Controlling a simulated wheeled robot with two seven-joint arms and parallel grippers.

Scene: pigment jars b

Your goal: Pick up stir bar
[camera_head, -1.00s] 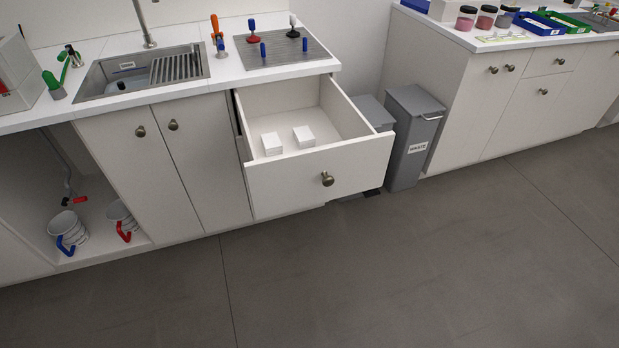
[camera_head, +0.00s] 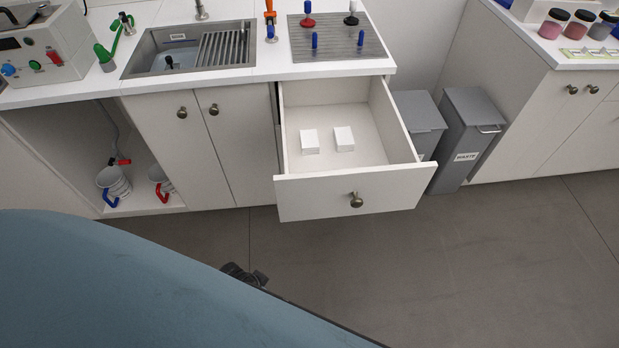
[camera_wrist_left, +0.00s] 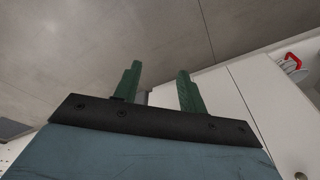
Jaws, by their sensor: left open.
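I cannot make out a stir bar in either view. The open drawer (camera_head: 350,191) holds two small white blocks, a left one (camera_head: 310,141) and a right one (camera_head: 344,139), lying apart on its floor. My left gripper (camera_wrist_left: 158,76) shows in the left wrist view with two green fingers spread apart and nothing between them. Floor and white cabinet fronts lie beyond it. In the head view a large blue part of my arm covers the lower left, and the left fingers cannot be made out there. My right gripper is in neither view.
A sink (camera_head: 190,50) and a grey ribbed board (camera_head: 338,42) with several red, black and blue upright pieces are on the counter. Grey bins (camera_head: 468,135) stand right of the drawer. Floor before the drawer is clear.

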